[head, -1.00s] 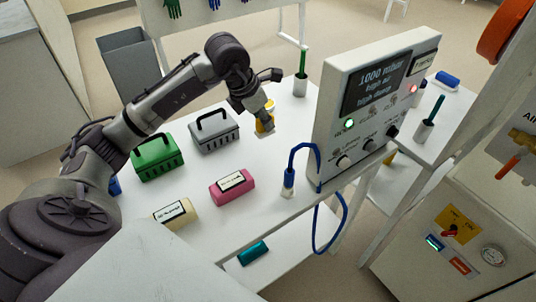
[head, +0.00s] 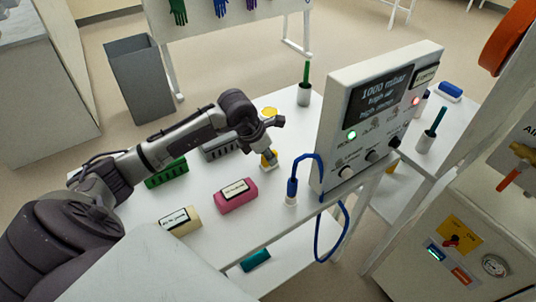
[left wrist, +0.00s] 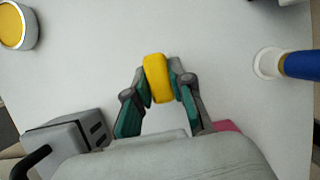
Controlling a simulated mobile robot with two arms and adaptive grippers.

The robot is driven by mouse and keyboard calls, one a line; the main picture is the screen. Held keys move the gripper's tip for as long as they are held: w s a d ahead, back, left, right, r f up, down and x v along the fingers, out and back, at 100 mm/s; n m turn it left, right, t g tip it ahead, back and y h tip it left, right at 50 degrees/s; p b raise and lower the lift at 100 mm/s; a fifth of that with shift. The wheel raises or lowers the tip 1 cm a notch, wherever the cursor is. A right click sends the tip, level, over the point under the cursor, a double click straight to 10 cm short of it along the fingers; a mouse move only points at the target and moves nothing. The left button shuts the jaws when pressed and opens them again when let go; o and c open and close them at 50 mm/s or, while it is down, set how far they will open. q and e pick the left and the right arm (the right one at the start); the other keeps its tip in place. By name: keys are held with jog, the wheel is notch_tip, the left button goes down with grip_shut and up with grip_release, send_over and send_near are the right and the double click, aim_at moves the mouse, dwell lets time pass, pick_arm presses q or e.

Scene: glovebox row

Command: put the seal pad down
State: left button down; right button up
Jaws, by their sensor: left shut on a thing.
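The yellow seal pad (head: 269,158) is in my left gripper (head: 268,150) over the white table, near the pink block. In the left wrist view the pad (left wrist: 157,78) sits between the two fingertips, which are shut on it from both sides. White tabletop lies around it; I cannot tell whether the pad touches it. A round dish with a yellow top (left wrist: 18,25) stands apart at the upper left of that view, and shows behind my wrist in the head view (head: 270,112). My right gripper is not in view.
A pink block (head: 236,196) and a cream block (head: 180,219) lie in front. A blue-handled tool (head: 291,190) stands right, beside the control panel (head: 376,115). Some bare table separates them.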

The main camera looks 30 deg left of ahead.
aim_at(263, 157)
pick_arm(q)
jog(key=c, duration=1)
grip_release()
jog(key=shift+f, duration=0.1)
jog(key=shift+f, duration=0.2)
jog(key=b+v, duration=0.1)
jog(key=v, duration=0.3)
jog(key=shift+s+r+b, duration=0.15)
jog(key=shift+b, duration=0.25)
jog(key=v, duration=0.9)
jog(key=shift+s+d+r+b, duration=0.2)
jog(key=shift+d+r+b, duration=0.05)
jog(key=shift+b, duration=0.1)
jog(key=shift+f, duration=0.1)
